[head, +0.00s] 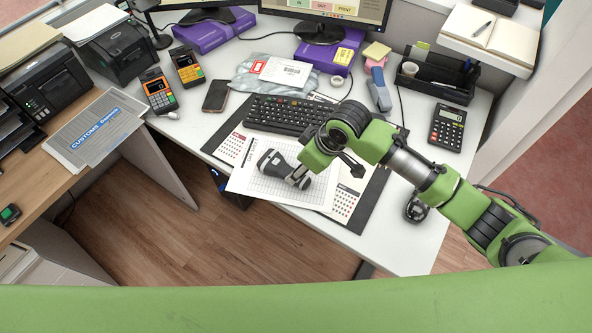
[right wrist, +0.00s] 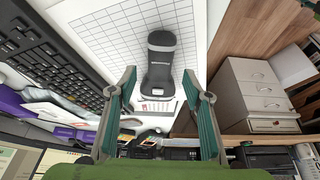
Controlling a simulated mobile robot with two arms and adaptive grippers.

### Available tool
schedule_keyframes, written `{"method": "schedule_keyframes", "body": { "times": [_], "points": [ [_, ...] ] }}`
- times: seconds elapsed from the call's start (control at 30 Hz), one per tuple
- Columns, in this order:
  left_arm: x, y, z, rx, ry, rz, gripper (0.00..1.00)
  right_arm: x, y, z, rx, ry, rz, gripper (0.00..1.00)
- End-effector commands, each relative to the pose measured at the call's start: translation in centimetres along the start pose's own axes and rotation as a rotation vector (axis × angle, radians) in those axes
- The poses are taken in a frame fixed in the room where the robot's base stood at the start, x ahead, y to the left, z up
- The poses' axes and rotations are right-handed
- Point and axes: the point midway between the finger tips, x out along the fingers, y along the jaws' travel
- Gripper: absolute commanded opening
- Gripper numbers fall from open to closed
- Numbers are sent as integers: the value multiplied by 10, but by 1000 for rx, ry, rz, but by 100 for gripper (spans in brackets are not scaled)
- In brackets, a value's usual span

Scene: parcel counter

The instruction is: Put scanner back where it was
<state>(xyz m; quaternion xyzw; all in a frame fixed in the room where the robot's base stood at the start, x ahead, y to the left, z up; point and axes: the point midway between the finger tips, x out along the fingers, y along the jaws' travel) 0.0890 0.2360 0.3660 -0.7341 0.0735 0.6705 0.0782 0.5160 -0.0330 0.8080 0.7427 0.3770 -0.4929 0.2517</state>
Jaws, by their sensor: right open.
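The scanner (head: 272,163), dark grey and black, lies on a white grid sheet (head: 318,194) on the desk, in front of the keyboard. My right gripper (head: 300,180) is over the scanner's right end in the head view and partly hides it. In the right wrist view the scanner (right wrist: 161,60) lies ahead, its narrower part between the two fingers of my open right gripper (right wrist: 158,78). I cannot tell whether the fingers touch it. My left gripper is not in view.
A black keyboard (head: 291,114) lies behind the sheet, a calendar desk mat (head: 371,187) under it. A mouse (head: 416,209) is at the right. Card terminals (head: 158,91), a phone (head: 215,96) and a parcel bag (head: 275,73) stand farther back. A calculator (head: 450,127) lies at right.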

Motion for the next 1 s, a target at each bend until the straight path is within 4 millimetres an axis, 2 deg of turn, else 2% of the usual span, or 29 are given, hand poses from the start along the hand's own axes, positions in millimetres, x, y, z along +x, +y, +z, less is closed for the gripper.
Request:
{"method": "schedule_keyframes", "body": {
  "times": [0.03,0.2,0.4,1.0],
  "points": [
    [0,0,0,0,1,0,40,-13,1,-1,-2,4,3,45],
    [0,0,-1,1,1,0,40,-46,1,0,-1,2,2,45],
    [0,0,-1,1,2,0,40,-70,0,0,0,1,1,45],
    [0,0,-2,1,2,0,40,-74,0,0,0,0,0,45]
  ]
}}
